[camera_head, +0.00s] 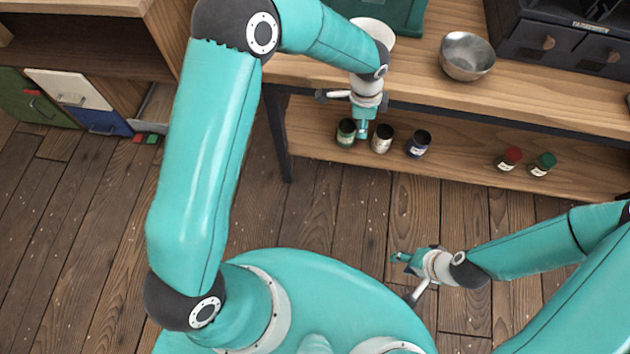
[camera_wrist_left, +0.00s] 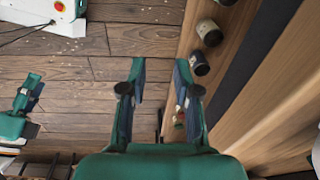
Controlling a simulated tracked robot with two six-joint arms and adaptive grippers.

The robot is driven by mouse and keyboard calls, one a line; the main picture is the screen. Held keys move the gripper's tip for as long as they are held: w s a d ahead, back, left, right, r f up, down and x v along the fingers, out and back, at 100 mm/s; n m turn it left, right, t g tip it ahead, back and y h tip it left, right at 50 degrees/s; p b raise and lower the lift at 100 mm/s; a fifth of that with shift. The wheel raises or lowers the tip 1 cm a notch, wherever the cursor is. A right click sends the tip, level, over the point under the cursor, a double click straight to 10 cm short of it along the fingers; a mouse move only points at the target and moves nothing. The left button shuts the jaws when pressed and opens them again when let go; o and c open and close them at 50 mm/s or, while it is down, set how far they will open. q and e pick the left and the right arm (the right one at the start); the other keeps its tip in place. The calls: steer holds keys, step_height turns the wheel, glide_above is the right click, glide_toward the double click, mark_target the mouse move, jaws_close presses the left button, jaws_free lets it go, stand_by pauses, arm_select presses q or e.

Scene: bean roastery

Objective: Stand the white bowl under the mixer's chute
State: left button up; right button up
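The white bowl (camera_head: 376,31) stands on the wooden bench at the top of the head view, partly hidden behind my left arm. The teal mixer (camera_head: 400,12) stands just behind it, cut off by the top edge; I cannot make out its chute. My left gripper (camera_head: 364,126) points down in front of the bench edge, apart from the bowl. In the left wrist view its two fingers (camera_wrist_left: 160,75) are spread with nothing between them. My right gripper (camera_head: 402,258) is low over the floor, away from the bench; its fingers are too small to read.
A metal bowl (camera_head: 467,56) stands on the bench right of the white bowl. A dark drawer unit (camera_head: 560,42) is at the back right. Several small jars (camera_head: 418,143) stand on the lower shelf (camera_head: 460,167) near my left gripper.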

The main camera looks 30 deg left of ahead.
arm_select(q)
steer(key=s+f+n+h, duration=0.1)
steer(key=s+f+n, duration=0.3)
steer(key=s, duration=0.3)
steer(key=s+a+f+n+h, duration=0.1)
steer(key=s+f+n, duration=0.4)
steer(key=s+n, duration=0.2)
steer(key=s+f+n+h, duration=0.1)
steer(key=s+f+n, duration=0.4)
steer(key=s, duration=0.4)
steer(key=shift+s+a+h, duration=0.2)
steer(key=shift+a+h, duration=0.1)
steer(key=shift+a, duration=0.05)
steer(key=shift+r, duration=0.1)
step_height(320, 180, up, 3)
steer(key=p, duration=0.3)
steer(key=shift+w, duration=0.15)
